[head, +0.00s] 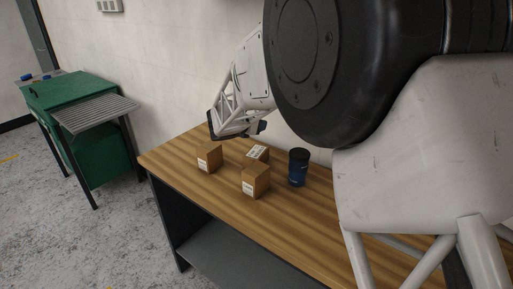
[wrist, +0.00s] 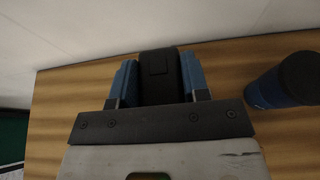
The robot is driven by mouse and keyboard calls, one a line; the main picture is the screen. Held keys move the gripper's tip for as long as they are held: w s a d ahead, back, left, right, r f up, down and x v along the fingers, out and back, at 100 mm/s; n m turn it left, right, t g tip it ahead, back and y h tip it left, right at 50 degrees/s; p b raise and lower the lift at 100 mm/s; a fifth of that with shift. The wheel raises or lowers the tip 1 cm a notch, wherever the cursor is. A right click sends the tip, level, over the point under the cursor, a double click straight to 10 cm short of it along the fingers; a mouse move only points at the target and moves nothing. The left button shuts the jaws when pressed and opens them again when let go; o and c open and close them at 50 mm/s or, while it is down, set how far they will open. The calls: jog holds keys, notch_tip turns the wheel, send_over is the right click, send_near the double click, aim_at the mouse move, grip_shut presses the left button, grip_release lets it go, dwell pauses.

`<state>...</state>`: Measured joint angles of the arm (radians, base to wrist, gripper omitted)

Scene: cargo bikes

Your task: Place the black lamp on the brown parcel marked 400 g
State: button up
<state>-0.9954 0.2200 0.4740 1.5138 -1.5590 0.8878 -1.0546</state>
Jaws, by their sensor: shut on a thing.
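My gripper (wrist: 160,85) is shut on the black lamp (wrist: 158,70), which sits between its two blue finger pads in the wrist view. In the head view my gripper (head: 237,128) is over the back of the wooden table, above and behind the parcels, and the lamp is hard to make out there. Three brown parcels with white labels stand on the table: a left one (head: 209,157), a back one (head: 258,153) and a front one (head: 255,180). The label print is too small to read, so I cannot tell which is marked 400 g. The wrist view shows no parcel.
A dark blue cup with a black top (head: 298,168) stands right of the parcels; it also shows at the right of the wrist view (wrist: 280,85). The wooden table (head: 225,201) has a wall behind it. A green cabinet (head: 85,120) stands apart at left.

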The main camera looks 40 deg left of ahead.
aim_at(256, 151)
jog(key=shift+f, duration=1.8)
jog(key=shift+f, duration=2.5)
jog(key=shift+f, duration=0.15)
jog(key=o, duration=0.9)
jog(key=shift+o, duration=0.2)
jog(key=shift+s+r, duration=0.1)
jog(key=shift+r, duration=0.1)
jog(key=v, duration=1.1)
jog(key=shift+s, duration=0.4)
